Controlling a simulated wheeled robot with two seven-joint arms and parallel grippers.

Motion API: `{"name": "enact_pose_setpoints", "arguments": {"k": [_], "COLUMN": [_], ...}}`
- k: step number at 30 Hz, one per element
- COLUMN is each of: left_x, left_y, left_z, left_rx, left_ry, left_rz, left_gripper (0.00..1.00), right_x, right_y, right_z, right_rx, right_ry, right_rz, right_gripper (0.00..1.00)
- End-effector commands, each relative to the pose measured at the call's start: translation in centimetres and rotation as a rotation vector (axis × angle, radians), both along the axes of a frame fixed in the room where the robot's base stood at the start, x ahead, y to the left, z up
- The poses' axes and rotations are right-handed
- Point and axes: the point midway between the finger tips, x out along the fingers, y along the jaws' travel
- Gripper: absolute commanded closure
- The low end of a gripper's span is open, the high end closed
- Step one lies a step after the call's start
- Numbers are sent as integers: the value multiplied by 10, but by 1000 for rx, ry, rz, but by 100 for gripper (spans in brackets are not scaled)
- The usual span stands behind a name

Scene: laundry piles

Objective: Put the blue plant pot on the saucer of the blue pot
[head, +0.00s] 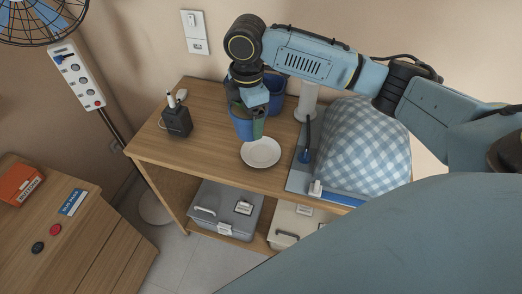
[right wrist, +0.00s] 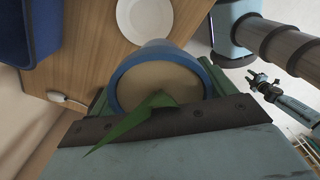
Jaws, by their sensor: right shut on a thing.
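The blue plant pot (head: 241,128) is in my right gripper (head: 252,110), held above the shelf top just behind and left of the white saucer (head: 261,152). In the right wrist view the pot (right wrist: 114,80) shows its blue rim, brown soil and a green leaf (right wrist: 130,122), with the gripper's fingers at its sides. The saucer (right wrist: 145,18) lies beyond the pot, empty and flat on the wood. A small dark gripper on a blue arm (right wrist: 264,84), likely my left one, shows far off there; its jaws are too small to judge.
Another blue container (head: 275,88) stands behind the held pot. A black box (head: 177,121) with a cable is to the left. Wood left of the saucer is bare.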

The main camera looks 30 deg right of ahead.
Motion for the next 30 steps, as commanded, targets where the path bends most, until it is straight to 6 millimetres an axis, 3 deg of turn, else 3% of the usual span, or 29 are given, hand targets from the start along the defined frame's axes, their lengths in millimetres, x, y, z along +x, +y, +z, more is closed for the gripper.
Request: {"name": "enact_pose_setpoints", "arguments": {"k": [5, 15, 23, 30], "left_x": [20, 7, 5, 5], "left_y": [-2, -1, 0, 0], "left_z": [2, 1, 1, -4], "left_rx": [-4, -2, -1, -1], "left_ry": [-33, -13, -8, -8], "left_rz": [0, 0, 0, 0], "left_gripper": [62, 62, 62, 62], "right_x": [7, 15, 18, 17], "right_y": [-13, -37, -46, -46], "right_z": [-10, -28, -36, -76], "right_rx": [-3, -12, -16, -14], "right_ry": [-6, -7, -5, -2], "right_rz": [345, 966, 1198, 1223], "right_gripper": [56, 56, 56, 56]}}
